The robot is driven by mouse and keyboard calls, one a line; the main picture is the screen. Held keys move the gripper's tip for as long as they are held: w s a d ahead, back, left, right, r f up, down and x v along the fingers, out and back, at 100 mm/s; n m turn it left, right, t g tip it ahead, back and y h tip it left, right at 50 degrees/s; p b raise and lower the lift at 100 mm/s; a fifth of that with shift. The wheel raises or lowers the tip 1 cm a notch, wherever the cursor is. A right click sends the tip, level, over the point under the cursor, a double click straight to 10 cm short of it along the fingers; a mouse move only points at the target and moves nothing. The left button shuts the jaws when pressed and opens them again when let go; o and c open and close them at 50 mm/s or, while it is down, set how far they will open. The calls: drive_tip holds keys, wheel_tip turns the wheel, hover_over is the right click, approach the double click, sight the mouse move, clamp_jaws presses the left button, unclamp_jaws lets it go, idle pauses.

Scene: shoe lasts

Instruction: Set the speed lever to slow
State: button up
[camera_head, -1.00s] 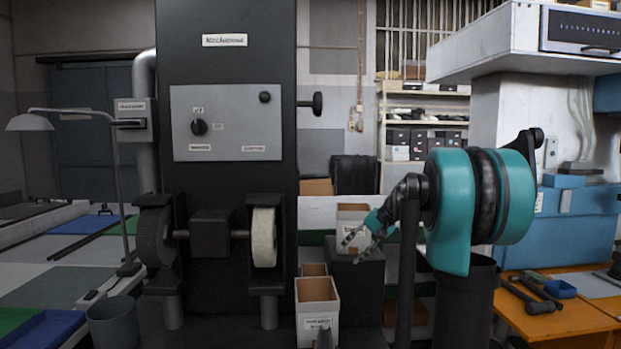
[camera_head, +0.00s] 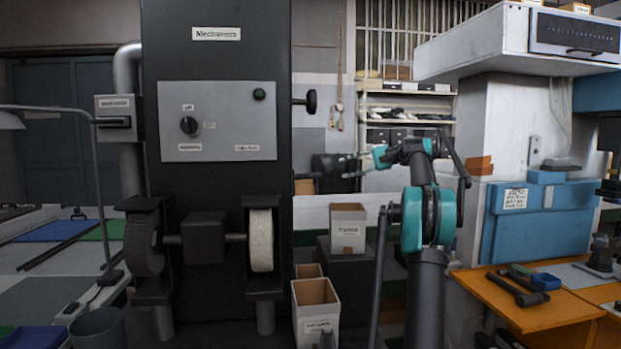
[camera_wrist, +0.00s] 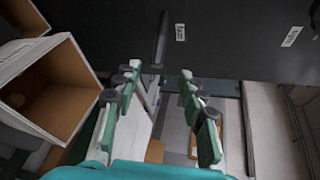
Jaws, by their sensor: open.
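A black lever with a round knob (camera_head: 310,101) sticks out of the right side of the dark machine column in the head view. A dark bar (camera_wrist: 161,40), which looks like this lever, shows in the wrist view beside a small white label (camera_wrist: 180,32); a second label (camera_wrist: 291,36) is further right, its text hard to read. My gripper (camera_head: 345,160) is open and empty, below and right of the knob, with its fingers toward the column. In the wrist view, my gripper's fingers (camera_wrist: 158,74) stand on either side of the bar's lower end; contact cannot be told.
The grey control panel (camera_head: 218,121) has a dial (camera_head: 190,125). A grinding wheel (camera_head: 261,240) sits below it. Open boxes (camera_head: 317,312) and a labelled box (camera_head: 347,229) stand below the lever; one box (camera_wrist: 62,92) is close left in the wrist view.

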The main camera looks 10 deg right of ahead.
sight(316, 175)
drive_tip(key=x, duration=1.4)
drive_tip(key=shift+w+a+f, duration=0.1)
drive_tip(key=shift+a, duration=0.15)
clamp_jaws()
